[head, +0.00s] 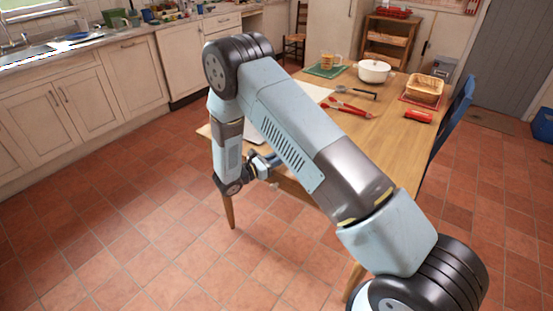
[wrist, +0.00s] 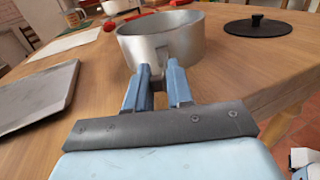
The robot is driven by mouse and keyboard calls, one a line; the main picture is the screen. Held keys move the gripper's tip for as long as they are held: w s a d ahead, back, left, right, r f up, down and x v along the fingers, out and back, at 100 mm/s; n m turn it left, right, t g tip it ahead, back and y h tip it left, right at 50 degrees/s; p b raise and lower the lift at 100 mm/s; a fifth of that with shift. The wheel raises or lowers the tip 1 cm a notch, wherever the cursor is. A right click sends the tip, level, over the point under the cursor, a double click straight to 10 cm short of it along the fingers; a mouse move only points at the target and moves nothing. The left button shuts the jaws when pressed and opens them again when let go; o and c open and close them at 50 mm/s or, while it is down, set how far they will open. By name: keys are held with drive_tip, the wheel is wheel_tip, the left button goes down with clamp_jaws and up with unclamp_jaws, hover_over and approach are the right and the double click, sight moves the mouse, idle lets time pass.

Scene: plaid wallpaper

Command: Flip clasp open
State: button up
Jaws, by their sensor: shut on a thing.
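A round silver pan (wrist: 192,43) with a thin upright wall stands on the wooden table (wrist: 262,72), near its front edge, in the wrist view. My gripper (wrist: 159,72) is at the near side of the pan wall. Its two blue fingers are shut on a small part there, which appears to be the clasp; the fingers mostly hide it, so I cannot tell how far it is flipped. In the head view my gripper (head: 265,166) is at the table's left edge, and my arm hides the pan.
A black lid-like disc with a knob (wrist: 258,26) lies right of the pan. A flat grey tray (wrist: 42,92) lies to the left.

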drive_tip(key=shift+w+g, duration=0.1)
drive_tip(key=shift+g, duration=0.2)
clamp_jaws()
drive_tip(key=shift+w+a+m+g+h, duration=0.1)
drive_tip(key=shift+m+g+h, duration=0.3)
drive_tip(key=shift+m, duration=0.1)
drive_tip(key=o, duration=0.7)
unclamp_jaws()
drive_tip(key=shift+a, duration=0.15)
drive_tip(key=v, duration=1.3)
drive_tip(key=shift+a+f, duration=0.15)
drive_tip(key=shift+a, duration=0.05)
